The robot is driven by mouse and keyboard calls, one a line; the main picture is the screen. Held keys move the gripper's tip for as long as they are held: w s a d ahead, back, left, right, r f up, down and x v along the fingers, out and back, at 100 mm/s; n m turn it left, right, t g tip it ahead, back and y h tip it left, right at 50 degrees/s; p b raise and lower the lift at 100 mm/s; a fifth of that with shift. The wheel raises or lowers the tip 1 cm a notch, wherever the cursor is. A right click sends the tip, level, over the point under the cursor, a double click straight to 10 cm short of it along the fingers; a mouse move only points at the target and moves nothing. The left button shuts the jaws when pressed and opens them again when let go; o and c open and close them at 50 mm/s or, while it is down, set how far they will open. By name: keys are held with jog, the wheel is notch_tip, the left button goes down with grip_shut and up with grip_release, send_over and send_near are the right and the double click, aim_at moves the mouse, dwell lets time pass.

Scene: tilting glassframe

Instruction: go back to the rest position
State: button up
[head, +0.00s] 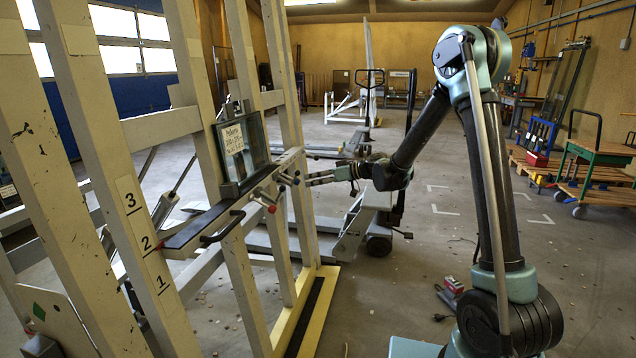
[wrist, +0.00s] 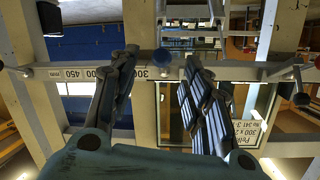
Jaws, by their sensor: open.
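My gripper (head: 318,178) is at the end of my arm, which reaches left toward the cream tilting frame (head: 140,215). In the wrist view my gripper (wrist: 162,62) has its two fingers spread apart with nothing between them. In the head view a glass pane (head: 243,148) with a paper label stands on the frame's ledge, left of my gripper. Small handles with coloured ends (head: 268,202) stick out from the ledge close to the fingertips. Whether the fingers touch one cannot be told.
A pallet jack (head: 360,225) stands on the floor behind my gripper. A green cart (head: 592,165) is at the right. A small red and grey object (head: 452,286) lies on the floor near my base. The floor between frame and arm is mostly clear, with small debris.

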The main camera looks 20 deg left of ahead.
jog(key=shift+d, duration=0.1)
jog(key=s+d+r+m+t+h, duration=0.1)
jog(key=s+d+m+h, duration=0.35)
jog(key=d, duration=0.95)
jog(key=s+d+r+m+t+h, duration=0.15)
jog(key=s+d, duration=0.55)
jog(key=d, duration=0.7)
jog(key=s+d+f+m+h, duration=0.2)
jog(key=s+d+f+m, duration=0.1)
jog(key=s+d, duration=0.4)
jog(key=s+d+f+m+h, duration=0.2)
jog(key=s+d+f+h, duration=0.1)
jog(key=s+d, duration=0.5)
jog(key=s+d+f+m+h, duration=0.3)
jog(key=s+d+f, duration=0.1)
jog(key=s+d, duration=0.4)
jog(key=shift+d+f+m+g, duration=0.3)
jog(key=shift+d+f+g, duration=0.15)
jog(key=shift+d, duration=0.8)
jog(key=shift+c, duration=1.3)
jog(key=shift+a, duration=0.1)
